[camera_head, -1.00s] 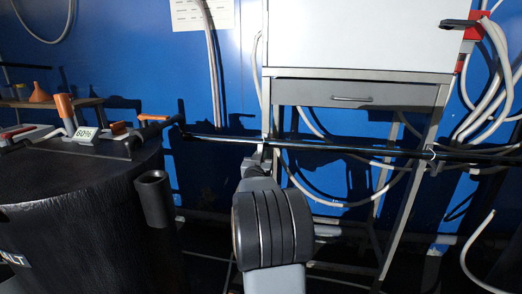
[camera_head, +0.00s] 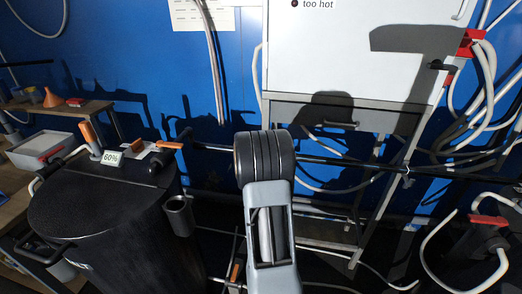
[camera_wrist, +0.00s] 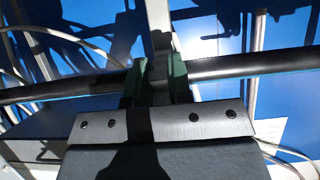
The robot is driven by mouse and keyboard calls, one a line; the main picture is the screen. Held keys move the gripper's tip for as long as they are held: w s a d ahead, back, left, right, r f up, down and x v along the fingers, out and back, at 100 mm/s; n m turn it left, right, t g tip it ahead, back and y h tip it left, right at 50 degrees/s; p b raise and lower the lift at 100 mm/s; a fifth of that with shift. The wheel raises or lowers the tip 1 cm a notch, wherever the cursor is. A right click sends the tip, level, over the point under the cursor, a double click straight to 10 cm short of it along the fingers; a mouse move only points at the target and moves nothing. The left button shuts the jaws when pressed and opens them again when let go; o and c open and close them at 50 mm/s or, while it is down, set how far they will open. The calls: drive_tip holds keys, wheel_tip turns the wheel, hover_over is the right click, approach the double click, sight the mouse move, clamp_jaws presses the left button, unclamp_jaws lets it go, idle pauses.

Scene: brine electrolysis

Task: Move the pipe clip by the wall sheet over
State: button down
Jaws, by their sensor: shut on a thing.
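A small dark grey piece, which looks like the pipe clip (camera_wrist: 159,68), sits between the fingers of my gripper (camera_wrist: 158,84) in the wrist view. My gripper is shut on it, at the black pipe (camera_wrist: 240,66) that crosses the view. I cannot tell whether the clip still grips the pipe. In the head view my forearm and wrist hide the gripper and the clip. The same black pipe (camera_head: 335,160) runs across there, from beside the black drum to the right. The white wall sheet (camera_head: 188,14) is on the blue wall at the upper left, behind hanging grey hoses.
A black drum (camera_head: 100,215) with a 60% label (camera_head: 112,157) stands at the left. A white cabinet (camera_head: 330,55) on a metal frame is behind my arm. Hoses with red clamps (camera_head: 466,43) hang at the right. A shelf (camera_head: 75,110) is at the far left.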

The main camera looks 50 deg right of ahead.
drive_tip(key=r+y+p, duration=0.1)
drive_tip(key=p, duration=0.3)
drive_tip(key=shift+g+p, duration=0.3)
drive_tip(key=shift+p, duration=0.05)
drive_tip(key=shift+y+p, duration=0.3)
drive_tip(key=shift+p, duration=0.25)
drive_tip(key=shift+d+g+p, duration=0.1)
drive_tip(key=shift+g+p, duration=0.2)
drive_tip(key=shift+p, duration=0.45)
drive_tip(key=shift+f+y+p, duration=0.25)
drive_tip(key=shift+y+p, duration=0.05)
drive_tip(key=shift+p, duration=0.1)
drive_tip(key=c, duration=1)
unclamp_jaws()
drive_tip(key=shift+c, duration=0.2)
drive_tip(key=p+v, duration=0.2)
drive_tip(key=v, duration=1.1)
drive_tip(key=shift+a+r, duration=0.25)
drive_tip(key=shift+a, duration=0.05)
drive_tip(key=shift+s, duration=0.1)
